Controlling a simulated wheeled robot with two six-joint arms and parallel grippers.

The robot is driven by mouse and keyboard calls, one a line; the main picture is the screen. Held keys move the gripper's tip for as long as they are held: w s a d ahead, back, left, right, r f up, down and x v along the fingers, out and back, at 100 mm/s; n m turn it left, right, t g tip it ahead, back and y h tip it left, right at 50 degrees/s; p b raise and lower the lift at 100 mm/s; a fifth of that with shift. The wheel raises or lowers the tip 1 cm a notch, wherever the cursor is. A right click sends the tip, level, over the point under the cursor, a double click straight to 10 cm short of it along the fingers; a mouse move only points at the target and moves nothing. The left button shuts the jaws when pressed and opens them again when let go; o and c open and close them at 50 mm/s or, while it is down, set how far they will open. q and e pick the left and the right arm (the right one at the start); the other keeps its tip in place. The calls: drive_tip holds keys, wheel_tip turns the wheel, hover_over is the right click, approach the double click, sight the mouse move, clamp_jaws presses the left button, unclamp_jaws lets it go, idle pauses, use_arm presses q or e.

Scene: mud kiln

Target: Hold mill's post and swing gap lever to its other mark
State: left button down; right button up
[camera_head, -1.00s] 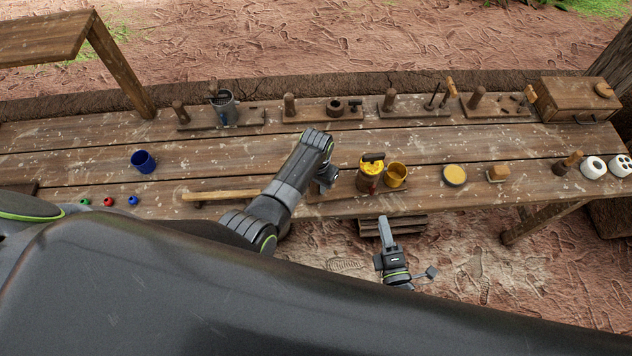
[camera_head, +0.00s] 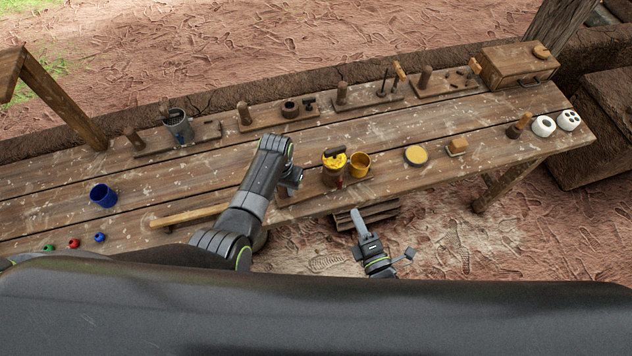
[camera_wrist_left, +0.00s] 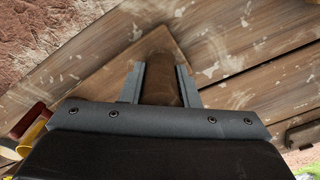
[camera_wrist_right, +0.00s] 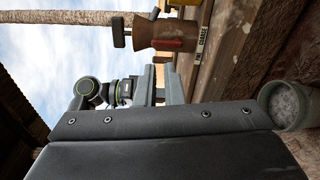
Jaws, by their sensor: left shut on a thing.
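The mill (camera_head: 333,172) stands at the bench's front edge, with a brown body, yellow top and dark crank. A small red lever (camera_head: 340,183) shows low on its front. In the right wrist view the mill (camera_wrist_right: 155,32) appears sideways, with the red lever (camera_wrist_right: 170,44) near a small marked label (camera_wrist_right: 199,45). My left gripper (camera_head: 290,184) is left of the mill. In the left wrist view its fingers (camera_wrist_left: 160,85) are shut around a wooden post (camera_wrist_left: 160,72) on the mill's board. My right gripper (camera_head: 357,220) is in front of the bench, below the mill. Its fingers (camera_wrist_right: 160,85) are slightly apart and empty.
A yellow cup (camera_head: 360,166) stands just right of the mill. A yellow disc (camera_head: 416,155) and a wooden block (camera_head: 457,146) lie further right. A long wooden handle (camera_head: 190,216) lies left of my left arm. Tool boards line the back.

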clamp_jaws()
drive_tip(key=w+d+m+g+y, duration=0.1)
drive_tip(key=d+m, duration=0.3)
drive_tip(key=m, duration=1.3)
drive_tip(key=w+d+m+g+y, duration=0.1)
drive_tip(key=d+m, duration=0.3)
drive_tip(key=m, duration=1.3)
drive_tip(key=shift+w+d+m+y, duration=0.25)
drive_tip(key=shift+w+m+y, duration=0.15)
drive_tip(key=shift+w+y, duration=0.4)
drive_tip(key=shift+s, duration=0.15)
